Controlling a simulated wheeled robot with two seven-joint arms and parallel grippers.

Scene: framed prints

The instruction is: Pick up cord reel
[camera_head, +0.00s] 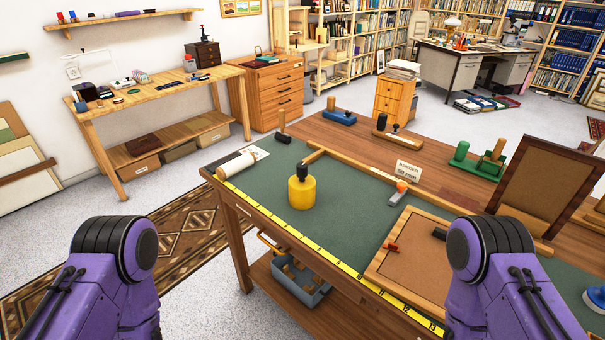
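No object is plainly marked as the cord reel, and I cannot tell for certain which one it is. A yellow cylinder with a black top (302,190) stands upright on the green mat (345,203) near the table's front edge. A pale roll (237,166) lies at the mat's left corner. A green stand with wooden parts (482,160) sits at the back right of the table. My two purple arms show at the lower left and lower right, and neither gripper is in view. Nothing visible is held.
A wooden frame with a brown panel (425,262) lies on the mat at right. A dark framed board (538,190) stands tilted behind it. A yellow measuring strip (345,267) runs along the front edge. A grey bin (303,285) is on the lower shelf.

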